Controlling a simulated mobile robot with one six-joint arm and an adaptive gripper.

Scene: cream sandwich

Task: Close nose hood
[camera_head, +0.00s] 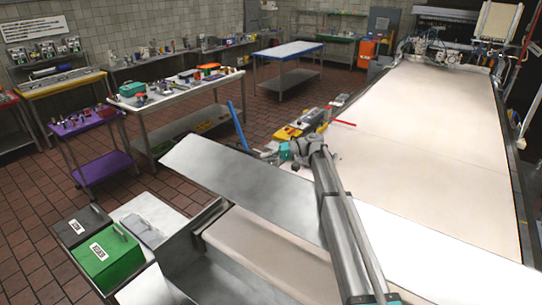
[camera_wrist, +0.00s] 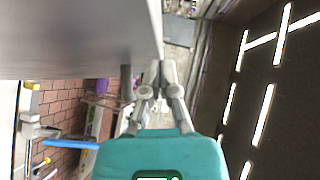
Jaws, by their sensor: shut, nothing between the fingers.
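The nose hood (camera_head: 235,180) is a long, smooth grey metal panel lying across the near end of the conveyor in the head view. It stands raised, with the belt end and an open gap showing below its near edge. My gripper (camera_head: 267,154) is beside the hood's far edge, with my arm reaching across the panel. In the wrist view the hood (camera_wrist: 75,40) fills the upper left. My gripper (camera_wrist: 161,68) has its fingertips together, close to the hood's edge, and holds nothing. I cannot tell whether they touch it.
The wide cream conveyor belt (camera_head: 420,125) runs away to the back right. A yellow and grey box (camera_head: 300,125) stands by the belt's left side. A green bin (camera_head: 108,257) and a dark bin (camera_head: 83,226) stand at lower left. Brick floor lies open between the tables.

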